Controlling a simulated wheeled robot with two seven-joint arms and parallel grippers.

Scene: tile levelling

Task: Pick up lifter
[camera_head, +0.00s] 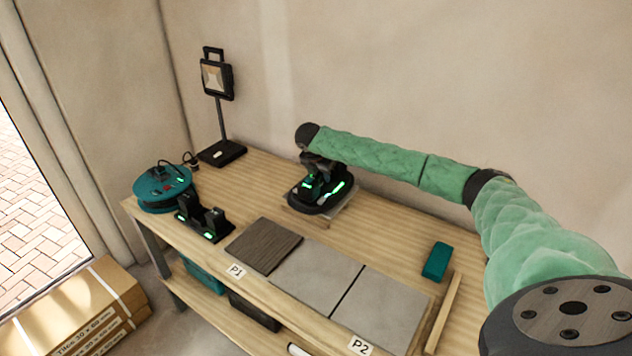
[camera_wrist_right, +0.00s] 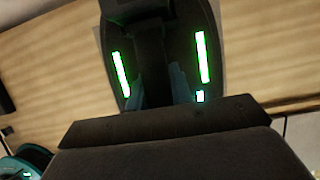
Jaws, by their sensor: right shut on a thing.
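The lifter (camera_head: 322,199) is a black, oval-based tool with glowing green strips. It sits toward the back of the wooden workbench, on or just above a flat pale piece (camera_head: 345,213); I cannot tell whether they touch. My right gripper (camera_head: 318,177) comes down on it from above and is shut on its handle. In the right wrist view the lifter (camera_wrist_right: 188,28) fills the top middle, with two long green strips, and my dark gripper body covers the lower part. The fingertips are mostly hidden against the dark handle. My left gripper is not in view.
A dark tile (camera_head: 264,246) and two grey tiles (camera_head: 316,279) lie along the bench front, near labels P1 and P2. A black charger-like stand (camera_head: 205,222), teal cable reel (camera_head: 161,190) and work lamp (camera_head: 222,151) stand left. A teal block (camera_head: 437,261) lies right.

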